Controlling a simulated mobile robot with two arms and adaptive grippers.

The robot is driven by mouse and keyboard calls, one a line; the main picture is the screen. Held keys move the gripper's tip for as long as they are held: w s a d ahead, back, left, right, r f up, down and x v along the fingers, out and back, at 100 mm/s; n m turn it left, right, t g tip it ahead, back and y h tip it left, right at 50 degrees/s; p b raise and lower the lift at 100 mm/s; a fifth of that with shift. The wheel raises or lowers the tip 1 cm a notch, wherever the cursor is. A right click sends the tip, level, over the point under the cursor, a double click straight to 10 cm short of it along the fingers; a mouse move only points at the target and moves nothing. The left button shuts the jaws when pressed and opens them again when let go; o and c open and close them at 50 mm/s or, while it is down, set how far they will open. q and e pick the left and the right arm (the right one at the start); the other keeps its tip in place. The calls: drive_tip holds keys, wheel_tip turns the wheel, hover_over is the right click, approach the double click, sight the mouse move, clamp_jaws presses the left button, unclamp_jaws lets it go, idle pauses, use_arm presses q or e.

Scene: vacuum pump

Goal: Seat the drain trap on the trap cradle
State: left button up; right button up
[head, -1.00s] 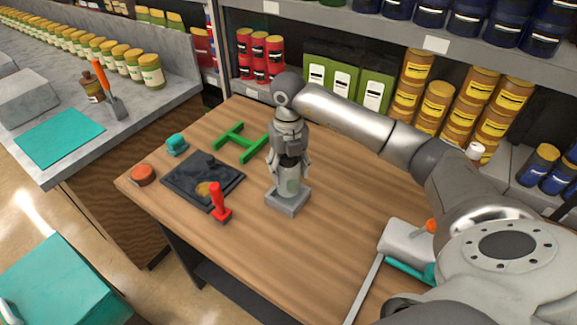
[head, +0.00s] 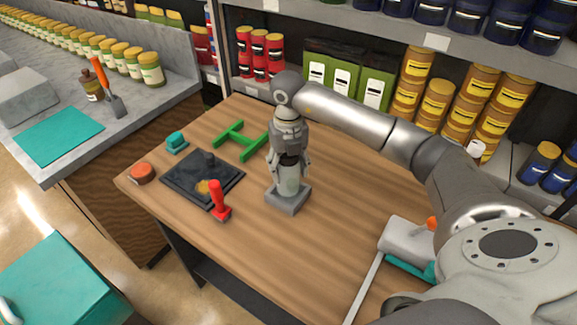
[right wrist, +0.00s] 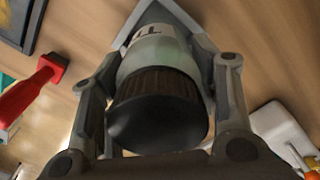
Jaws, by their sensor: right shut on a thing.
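The drain trap (head: 289,182) is a pale, cloudy jar with a dark ribbed cap. It stands upright, with its lower end at the grey, square trap cradle (head: 287,204) on the wooden table. I cannot tell whether it rests fully on the cradle's floor. My right gripper (head: 290,165) points down from above and is shut on the drain trap, fingers on either side of it. In the right wrist view the cap of the drain trap (right wrist: 158,110) lies between the fingers, with a corner of the cradle (right wrist: 152,12) behind. My left gripper is not in view.
Left of the cradle are a red-handled tool (head: 218,200), a dark tray (head: 190,185), an orange-red button (head: 142,173), a teal item (head: 176,141) and a green frame (head: 240,139). A grey-white device (head: 405,238) lies to the right. The table's front middle is clear.

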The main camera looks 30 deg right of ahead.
drive_tip(key=shift+f+b, duration=1.4)
drive_tip(key=shift+f, duration=0.35)
idle(1.2)
drive_tip(key=o, duration=1.2)
drive_tip(key=shift+o, duration=0.2)
drive_tip(key=shift+r, duration=0.15)
drive_tip(key=shift+r+p, duration=3)
drive_tip(key=shift+r, duration=1.4)
